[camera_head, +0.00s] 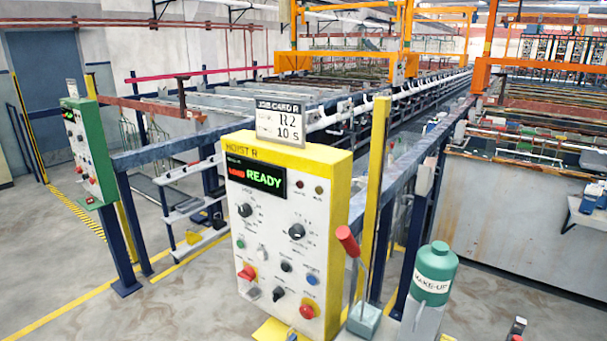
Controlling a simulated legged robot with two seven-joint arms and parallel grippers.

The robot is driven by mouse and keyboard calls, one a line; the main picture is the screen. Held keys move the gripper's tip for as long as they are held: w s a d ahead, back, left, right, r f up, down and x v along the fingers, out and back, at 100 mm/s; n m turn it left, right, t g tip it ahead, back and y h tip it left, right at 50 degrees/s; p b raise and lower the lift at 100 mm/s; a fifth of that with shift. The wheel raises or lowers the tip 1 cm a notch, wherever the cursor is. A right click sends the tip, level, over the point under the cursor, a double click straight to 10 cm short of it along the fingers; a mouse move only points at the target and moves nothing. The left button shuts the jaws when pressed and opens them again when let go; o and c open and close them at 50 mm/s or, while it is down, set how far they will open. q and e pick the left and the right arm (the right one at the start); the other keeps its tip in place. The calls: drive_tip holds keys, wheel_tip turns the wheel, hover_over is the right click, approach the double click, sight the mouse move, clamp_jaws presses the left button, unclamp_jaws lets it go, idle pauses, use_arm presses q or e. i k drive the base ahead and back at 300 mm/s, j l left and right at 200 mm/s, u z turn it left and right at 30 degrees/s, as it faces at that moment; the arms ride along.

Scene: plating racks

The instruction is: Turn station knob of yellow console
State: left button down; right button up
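The yellow console (338,200) stands upright in the middle, its white front panel facing me. Its title reads HOIST R, and its dark display (256,179) shows LOAD in red and READY in green. A black knob (245,210) sits at the upper left of the panel, and another black knob (297,231) sits lower at the right. Smaller dark knobs (286,267) sit below. The labels are too small to read, so I cannot tell which is the station knob. Neither of my grippers is in view, and nothing touches the console.
A job card (280,123) reading R2, 10 s tops the console. A red-handled lever (348,242) and a green MAKE-UP bottle (434,274) stand right of it. Red buttons (307,311) sit low on the panel. A green console (88,150) is at left. Floor is clear at lower left.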

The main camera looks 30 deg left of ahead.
sight(245, 211)
drive_tip(key=u, duration=1.25)
